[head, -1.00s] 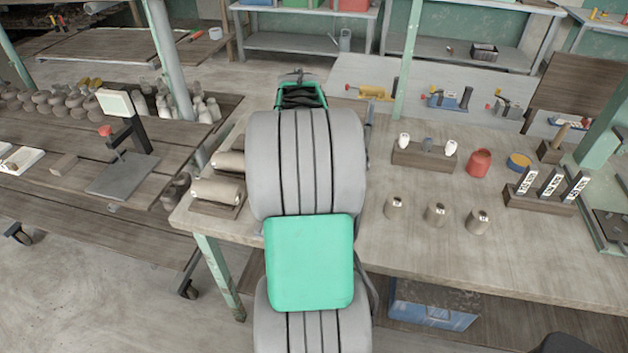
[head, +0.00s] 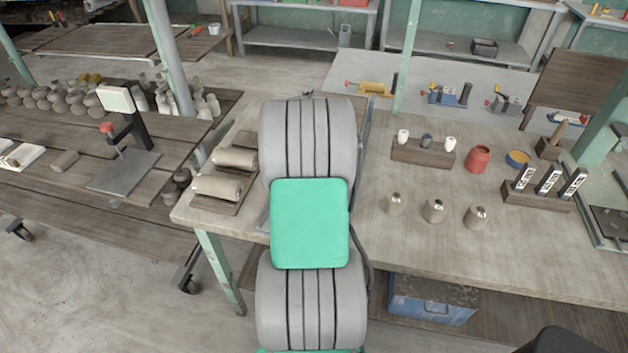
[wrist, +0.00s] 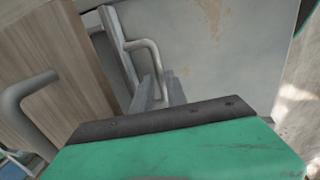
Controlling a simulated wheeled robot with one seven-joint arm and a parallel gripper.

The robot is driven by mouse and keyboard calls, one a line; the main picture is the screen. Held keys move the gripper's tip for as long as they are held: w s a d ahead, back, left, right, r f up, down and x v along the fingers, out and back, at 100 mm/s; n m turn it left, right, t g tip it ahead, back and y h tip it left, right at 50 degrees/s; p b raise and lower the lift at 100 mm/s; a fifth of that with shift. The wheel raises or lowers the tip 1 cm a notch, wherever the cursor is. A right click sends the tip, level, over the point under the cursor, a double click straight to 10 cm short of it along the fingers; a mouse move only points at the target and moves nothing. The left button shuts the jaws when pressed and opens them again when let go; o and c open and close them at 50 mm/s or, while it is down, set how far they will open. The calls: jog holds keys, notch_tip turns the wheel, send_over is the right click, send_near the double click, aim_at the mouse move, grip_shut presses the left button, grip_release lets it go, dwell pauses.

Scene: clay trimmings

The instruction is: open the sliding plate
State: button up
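A grey metal plate with rusty stains (wrist: 225,40) fills the upper right of the wrist view; it looks like the sliding plate. A bent grey bar handle (wrist: 148,48) stands beside its left edge. My gripper (wrist: 158,92) shows as grey finger parts beyond a green housing with a dark bolted strip. The fingers are at the lower end of that handle. Whether they touch or grip it I cannot tell. In the head view my arm hides the gripper and most of what lies behind it; only thin grey edges show beside the arm.
A second grey bar handle (wrist: 22,100) and a wooden panel (wrist: 60,50) are at the left in the wrist view. On the workbench (head: 500,255) stand clay rolls (head: 222,186), small weights (head: 434,210), a red jar (head: 478,158) and a wooden block with labelled bars (head: 540,195).

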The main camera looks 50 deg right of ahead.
grip_shut()
dwell(1.0)
